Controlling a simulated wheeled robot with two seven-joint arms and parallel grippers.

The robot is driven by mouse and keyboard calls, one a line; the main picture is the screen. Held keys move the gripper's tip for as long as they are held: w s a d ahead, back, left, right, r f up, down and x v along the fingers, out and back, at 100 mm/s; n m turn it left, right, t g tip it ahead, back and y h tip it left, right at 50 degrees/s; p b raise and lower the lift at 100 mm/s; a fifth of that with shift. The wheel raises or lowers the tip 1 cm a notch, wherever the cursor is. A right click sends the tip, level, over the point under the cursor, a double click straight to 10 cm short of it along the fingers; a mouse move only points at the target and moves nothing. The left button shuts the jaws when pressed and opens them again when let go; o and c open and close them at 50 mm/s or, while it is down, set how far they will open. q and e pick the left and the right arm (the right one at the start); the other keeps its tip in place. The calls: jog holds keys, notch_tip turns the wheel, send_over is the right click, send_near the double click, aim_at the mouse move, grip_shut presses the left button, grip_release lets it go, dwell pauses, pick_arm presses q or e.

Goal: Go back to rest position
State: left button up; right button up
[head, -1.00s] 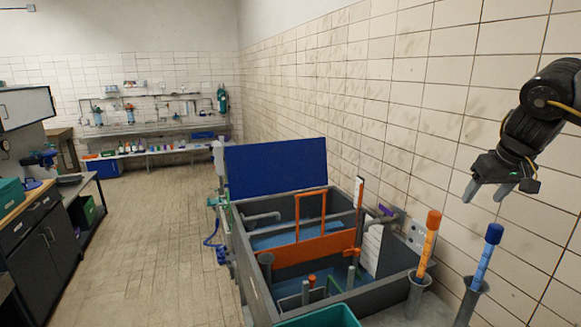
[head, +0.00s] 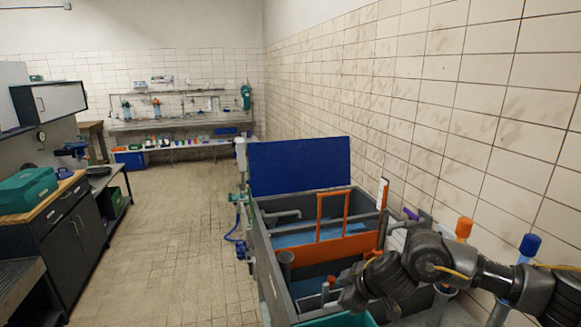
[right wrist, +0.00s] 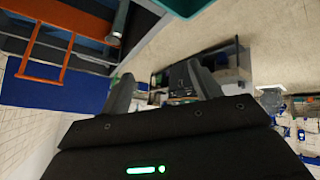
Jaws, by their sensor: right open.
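My right arm reaches in from the right edge of the head view, low across the near right part of the tank. My right gripper (head: 350,297) hangs over the near end of the tank, partly hidden by its own wrist. In the right wrist view its two fingers (right wrist: 163,88) stand apart with nothing between them. My left gripper is in neither view.
The grey tank (head: 262,245) has an orange frame (head: 319,217) and a raised blue panel (head: 300,166). Orange-capped (head: 464,228) and blue-capped (head: 529,245) tubes stand behind my arm. A teal bin (head: 340,320) is below. The tiled floor (head: 180,230) at left is clear.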

jog(key=s+a+f+m+t+y, duration=0.1)
jog(key=s+a+f+t+y, duration=0.2)
jog(key=s+a, duration=0.85)
jog(key=s+d+f+m+g+h, duration=0.4)
jog(key=s+d+f, duration=0.3)
jog(key=s+d, duration=0.55)
jog(key=s+d+f+m+g+h, duration=0.2)
jog(key=s+d+f+m+h, duration=0.35)
jog(key=s+d, duration=0.7)
notch_tip(320, 180, down, 33)
jog(key=s+a+g+y+b, duration=0.1)
jog(key=s+b, duration=0.1)
jog(key=b, duration=0.4)
jog(key=s+d+f+b, duration=0.1)
jog(key=s+f+b, duration=0.1)
jog(key=s+f, duration=0.6)
jog(key=s+d+f+g+b, duration=0.1)
jog(key=s+f+b, duration=0.1)
jog(key=s+f, duration=0.6)
notch_tip(320, 180, down, 6)
jog(key=shift+s+d+r+b, duration=0.1)
jog(key=shift+s+d+b, duration=0.25)
jog(key=shift+s, duration=0.05)
